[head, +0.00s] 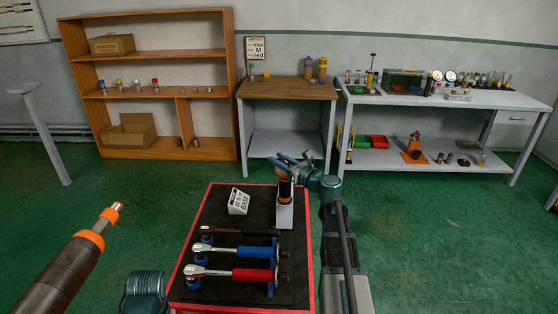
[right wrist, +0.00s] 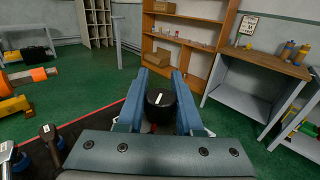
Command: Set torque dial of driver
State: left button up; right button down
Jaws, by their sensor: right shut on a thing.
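The driver (head: 285,188) stands upright in a grey holder (head: 284,216) at the right of a red-rimmed tray. It has a dark body with an orange band. My right gripper (head: 293,163) is at its top, fingers pointing away from me. In the right wrist view, the two blue fingers (right wrist: 160,100) are on either side of the driver's round black top (right wrist: 161,104), which carries a white mark. The gripper is shut on this top. A small white card (head: 238,201) reading "BASE" stands on the tray left of the driver; its number is too small to read surely.
On the tray's black mat (head: 215,222) lie a red-handled wrench (head: 250,275), a blue-handled wrench (head: 250,251) and a dark one (head: 240,232). A dark pipe with orange bands (head: 75,255) is at left. A wooden-top bench (head: 290,88), shelf and grey table stand behind.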

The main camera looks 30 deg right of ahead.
aim_at(288, 161)
jog(key=shift+h, duration=0.3)
